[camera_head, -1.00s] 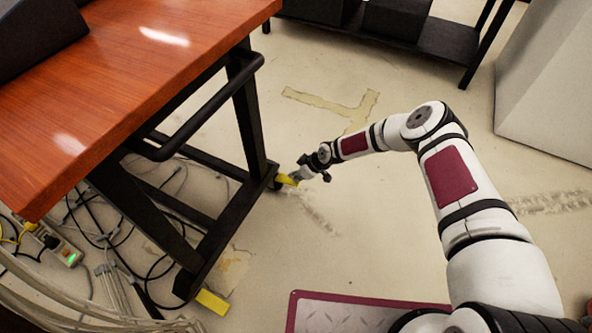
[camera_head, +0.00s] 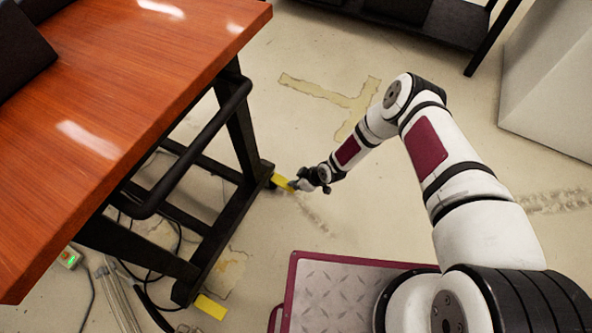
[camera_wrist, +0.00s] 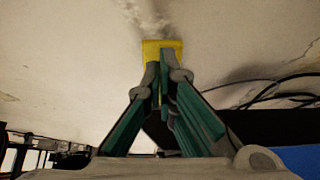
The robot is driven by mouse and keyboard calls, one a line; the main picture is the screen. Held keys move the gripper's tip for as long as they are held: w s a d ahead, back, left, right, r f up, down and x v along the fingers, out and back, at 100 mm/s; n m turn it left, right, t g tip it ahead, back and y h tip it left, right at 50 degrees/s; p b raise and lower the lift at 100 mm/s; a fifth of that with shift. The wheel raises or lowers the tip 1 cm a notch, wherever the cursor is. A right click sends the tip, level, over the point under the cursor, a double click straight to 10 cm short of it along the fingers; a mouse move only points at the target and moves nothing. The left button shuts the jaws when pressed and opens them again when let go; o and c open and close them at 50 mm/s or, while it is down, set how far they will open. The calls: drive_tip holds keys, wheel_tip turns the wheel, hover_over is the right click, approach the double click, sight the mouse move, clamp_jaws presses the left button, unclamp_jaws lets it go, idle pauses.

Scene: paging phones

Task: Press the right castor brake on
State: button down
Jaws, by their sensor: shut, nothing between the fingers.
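The trolley (camera_head: 122,100) has an orange-brown wooden top and a black frame. Two yellow castor brake pedals show at its feet. The far pedal (camera_head: 281,182) is farther right in the head view; the near pedal (camera_head: 211,306) is at the lower foot. My gripper (camera_head: 295,186) is down low at the outer end of the far pedal. In the wrist view the shut fingertips (camera_wrist: 163,76) overlap the lower part of that yellow pedal (camera_wrist: 163,46), with nothing held between them. I cannot tell whether they touch it or how far it is tilted.
Black cables (camera_head: 150,272) lie on the floor under the trolley. My own metal-plated base with a maroon rim fills the bottom middle. A black shelf (camera_head: 440,35) and a pale grey block (camera_head: 555,85) stand beyond. Floor right of the far pedal is clear.

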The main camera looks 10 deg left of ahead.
drive_tip(key=shift+d+f, duration=0.1)
drive_tip(key=shift+f, duration=0.25)
idle(0.4)
